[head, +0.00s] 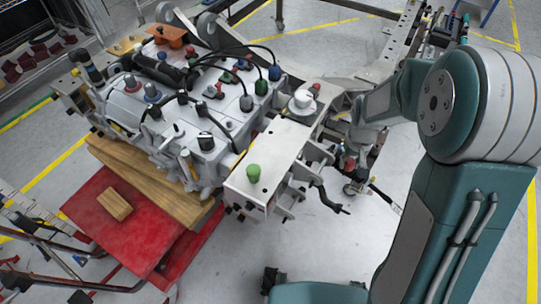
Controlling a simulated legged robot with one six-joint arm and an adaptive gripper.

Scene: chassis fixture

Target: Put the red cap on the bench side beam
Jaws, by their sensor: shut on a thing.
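My arm reaches in from the right, and my gripper (350,168) is at its end, just right of the white bench side beam (284,148). A small red piece, which looks like the red cap (349,163), shows at the fingers. The gripper is shut on it; the fingers are small and partly hidden by my wrist. The cap is apart from the beam's top face in the picture.
An engine-like assembly (180,100) with several knobs and black cables fills the left. A red platform (125,225) with wooden blocks is at the lower left. A black bent lever (330,200) sticks out below the beam. Grey floor is clear at lower middle.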

